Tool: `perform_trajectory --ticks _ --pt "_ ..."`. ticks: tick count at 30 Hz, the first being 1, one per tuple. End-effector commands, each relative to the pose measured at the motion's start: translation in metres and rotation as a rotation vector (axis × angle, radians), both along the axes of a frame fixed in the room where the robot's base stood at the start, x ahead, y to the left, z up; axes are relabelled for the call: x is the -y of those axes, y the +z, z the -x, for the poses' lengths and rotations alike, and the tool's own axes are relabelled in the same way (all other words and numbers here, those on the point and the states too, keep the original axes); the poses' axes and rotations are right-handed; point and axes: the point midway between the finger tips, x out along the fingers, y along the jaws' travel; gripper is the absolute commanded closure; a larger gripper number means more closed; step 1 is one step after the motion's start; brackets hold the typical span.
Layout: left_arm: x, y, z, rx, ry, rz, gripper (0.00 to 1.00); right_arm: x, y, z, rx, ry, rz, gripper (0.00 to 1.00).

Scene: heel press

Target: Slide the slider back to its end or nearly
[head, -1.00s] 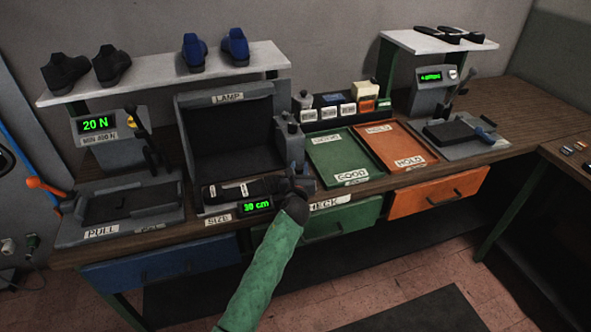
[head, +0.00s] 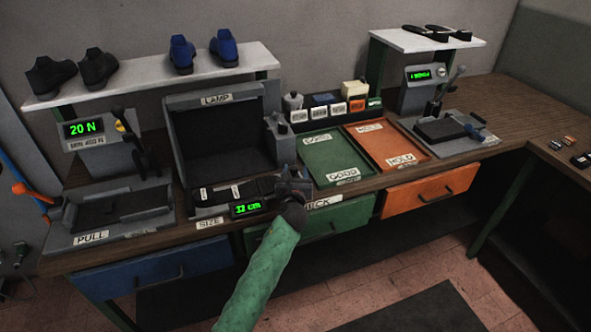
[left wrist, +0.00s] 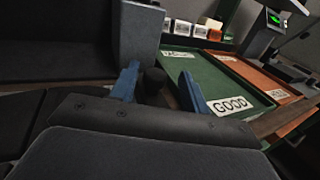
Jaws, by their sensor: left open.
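The size gauge (head: 210,197) stands below the lamp box, with a dark bed and a green readout (head: 246,208) that looks like 33 cm. My left gripper (head: 293,180) is at the right end of this gauge; the arm and hand hide much of that end in the head view. In the left wrist view the two blue fingers (left wrist: 158,80) are apart, with a dark round knob (left wrist: 154,80), seemingly the slider's, between or just beyond them. Whether they touch it I cannot tell. My right gripper is in neither view.
The lamp box (head: 222,130) rises behind the gauge, with a grey block (head: 281,145) at its right. The green tray (head: 331,160) and orange tray (head: 386,147) lie to the right. The pull tester (head: 110,215) is on the left.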

Motion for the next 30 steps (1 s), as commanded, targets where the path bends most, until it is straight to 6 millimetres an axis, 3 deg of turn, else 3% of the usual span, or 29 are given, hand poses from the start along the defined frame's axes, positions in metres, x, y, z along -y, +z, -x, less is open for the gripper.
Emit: perform_trajectory --ticks 6,12,30 --pt "-0.003 -0.002 0.034 0.001 -0.001 -0.001 0.54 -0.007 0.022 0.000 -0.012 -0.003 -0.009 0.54" --pt "-0.003 -0.001 0.053 0.001 -0.001 -0.001 0.54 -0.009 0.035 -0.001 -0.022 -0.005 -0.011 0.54" --pt "-0.004 0.000 0.057 0.000 -0.001 -0.001 0.54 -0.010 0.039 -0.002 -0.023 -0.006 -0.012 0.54"
